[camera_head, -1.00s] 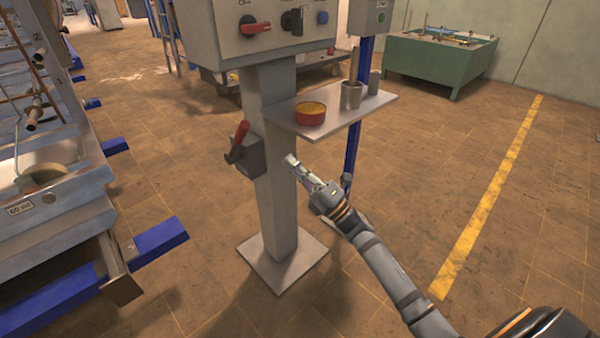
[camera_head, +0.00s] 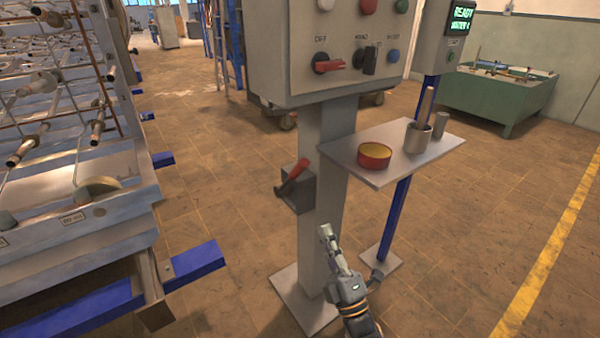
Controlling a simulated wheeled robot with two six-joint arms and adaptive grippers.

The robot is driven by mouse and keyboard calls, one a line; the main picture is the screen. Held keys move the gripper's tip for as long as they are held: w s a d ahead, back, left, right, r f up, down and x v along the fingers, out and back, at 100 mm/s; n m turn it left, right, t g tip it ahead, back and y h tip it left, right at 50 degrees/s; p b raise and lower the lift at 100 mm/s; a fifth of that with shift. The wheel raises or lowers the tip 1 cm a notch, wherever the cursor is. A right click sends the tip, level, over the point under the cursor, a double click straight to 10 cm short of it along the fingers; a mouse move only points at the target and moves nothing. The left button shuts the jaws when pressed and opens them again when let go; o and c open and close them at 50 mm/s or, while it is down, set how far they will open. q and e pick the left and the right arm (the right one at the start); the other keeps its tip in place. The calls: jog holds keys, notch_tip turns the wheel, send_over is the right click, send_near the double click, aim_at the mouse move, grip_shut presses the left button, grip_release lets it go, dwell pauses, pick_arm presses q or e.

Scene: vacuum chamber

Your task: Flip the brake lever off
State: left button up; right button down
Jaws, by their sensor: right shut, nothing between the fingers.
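The brake lever (camera_head: 293,178) has a red handle and sits on a small dark grey box (camera_head: 299,197) on the left side of the grey post (camera_head: 331,175). The handle slants, with one end low at the left and the other higher at the right. My right gripper (camera_head: 326,234) is shut and empty. It shows in front of the post, below and to the right of the lever, apart from it. My left gripper is not in view.
A control cabinet (camera_head: 290,70) with knobs tops the post. A shelf (camera_head: 430,155) at the right carries a red tin (camera_head: 374,157) and a metal cup (camera_head: 417,139). A rack with blue beams (camera_head: 195,264) stands left. Floor between rack and post is clear.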

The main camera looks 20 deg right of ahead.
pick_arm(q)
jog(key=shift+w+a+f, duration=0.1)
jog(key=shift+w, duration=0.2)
pick_arm(e)
jog(key=shift+s+m+h, duration=0.2)
jog(key=shift+m+h, duration=0.3)
jog(key=shift+h, duration=0.2)
send_near(305, 168)
jog(key=x, duration=0.6)
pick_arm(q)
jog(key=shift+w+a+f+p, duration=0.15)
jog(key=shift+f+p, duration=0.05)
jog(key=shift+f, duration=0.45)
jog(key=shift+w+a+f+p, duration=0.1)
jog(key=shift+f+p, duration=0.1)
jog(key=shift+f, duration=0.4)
pick_arm(e)
jog(key=shift+w+r, duration=0.25)
jog(key=shift+w, duration=0.1)
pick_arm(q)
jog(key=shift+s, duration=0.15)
